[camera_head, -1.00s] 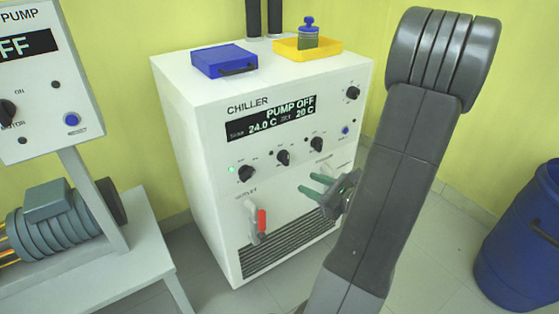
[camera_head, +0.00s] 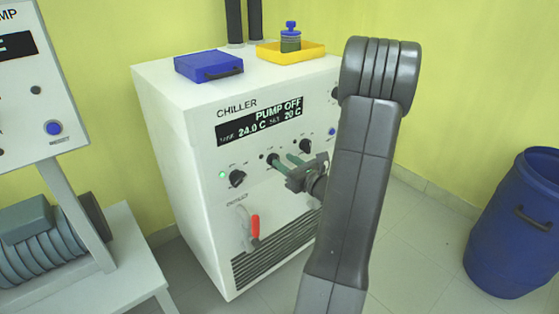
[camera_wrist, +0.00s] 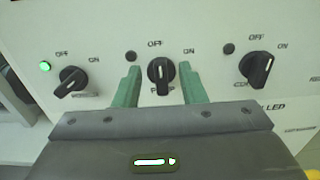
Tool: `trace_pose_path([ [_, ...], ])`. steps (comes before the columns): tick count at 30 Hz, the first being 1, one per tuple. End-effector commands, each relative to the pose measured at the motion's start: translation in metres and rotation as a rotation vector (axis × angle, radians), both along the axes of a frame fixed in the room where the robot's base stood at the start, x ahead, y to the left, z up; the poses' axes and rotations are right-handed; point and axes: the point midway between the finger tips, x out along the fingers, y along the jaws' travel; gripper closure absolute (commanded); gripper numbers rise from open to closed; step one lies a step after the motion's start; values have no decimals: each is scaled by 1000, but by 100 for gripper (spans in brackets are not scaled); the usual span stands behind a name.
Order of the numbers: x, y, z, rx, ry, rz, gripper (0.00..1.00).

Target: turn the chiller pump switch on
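The white chiller (camera_head: 170,140) shows "PUMP OFF", 24.0 C and set 20 C on its black display (camera_head: 259,120). In the wrist view the pump switch (camera_wrist: 161,74) is the middle black knob; its pointer stands upright toward OFF, and the lamp (camera_wrist: 130,56) beside it is dark. My gripper (camera_head: 281,157) is open at the panel. In the wrist view its two green fingers (camera_wrist: 160,84) stand on either side of the pump knob, with visible gaps. Contact with the panel cannot be told. In the head view the fingers partly hide this knob.
The left knob (camera_wrist: 71,80) has a lit green lamp (camera_wrist: 45,66); the right knob (camera_wrist: 257,69) has a dark lamp. A red-handled outlet valve (camera_head: 255,228) lies below. A blue case (camera_head: 208,65) and yellow tray (camera_head: 312,54) sit on top. A blue barrel (camera_head: 515,230) stands right.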

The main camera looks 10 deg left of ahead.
Motion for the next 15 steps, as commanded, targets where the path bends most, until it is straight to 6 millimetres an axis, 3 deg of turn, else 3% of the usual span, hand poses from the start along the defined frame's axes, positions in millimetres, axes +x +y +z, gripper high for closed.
trace_pose_path([
  [6,17,22,-1,-1,0,1,63],
  [15,21,27,0,0,0,-1,63],
])
